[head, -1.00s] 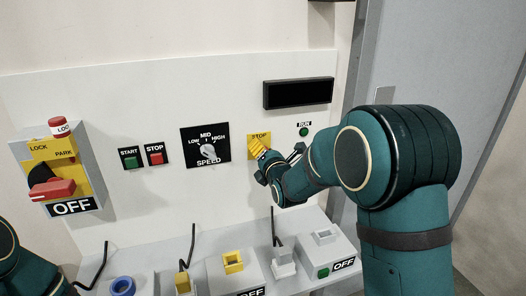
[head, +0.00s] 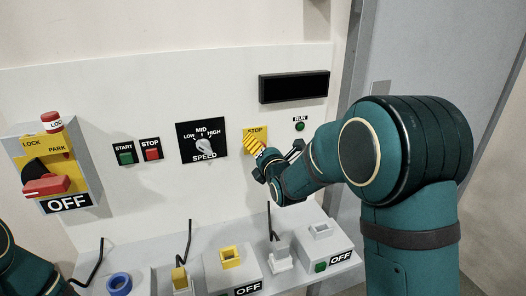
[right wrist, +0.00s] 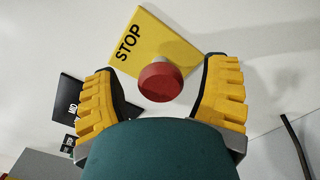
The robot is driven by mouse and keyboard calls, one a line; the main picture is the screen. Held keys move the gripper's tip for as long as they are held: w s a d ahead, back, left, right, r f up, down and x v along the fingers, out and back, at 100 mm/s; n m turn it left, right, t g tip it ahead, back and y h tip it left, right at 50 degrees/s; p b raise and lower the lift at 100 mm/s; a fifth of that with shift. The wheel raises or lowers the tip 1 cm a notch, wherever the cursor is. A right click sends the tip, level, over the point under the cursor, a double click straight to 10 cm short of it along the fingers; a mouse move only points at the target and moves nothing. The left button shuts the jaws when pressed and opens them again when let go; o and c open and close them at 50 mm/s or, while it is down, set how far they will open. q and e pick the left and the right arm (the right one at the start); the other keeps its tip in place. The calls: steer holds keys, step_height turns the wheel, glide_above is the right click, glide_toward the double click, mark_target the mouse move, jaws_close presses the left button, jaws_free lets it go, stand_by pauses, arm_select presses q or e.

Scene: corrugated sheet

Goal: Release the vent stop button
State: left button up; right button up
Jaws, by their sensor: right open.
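The vent stop button is a red mushroom button (right wrist: 160,80) on a yellow plate marked STOP (right wrist: 147,40) in the right wrist view. In the head view the yellow STOP plate (head: 250,134) shows on the white panel, and my right gripper hides the button. My right gripper (right wrist: 163,92) is open, with one yellow-padded finger on each side of the red button and visible gaps between. In the head view my right gripper (head: 262,152) is right at the plate. My left arm shows at the lower left edge; its gripper is out of view.
Left of the plate are a speed knob (head: 204,146), a red STOP button (head: 151,154) and a green START button (head: 125,157). A yellow lock box with a red handle (head: 47,186) is at far left. Several sockets and plugs line the shelf (head: 210,240) below.

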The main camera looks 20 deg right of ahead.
steer(key=s, duration=1.2)
steer(key=shift+d, duration=0.2)
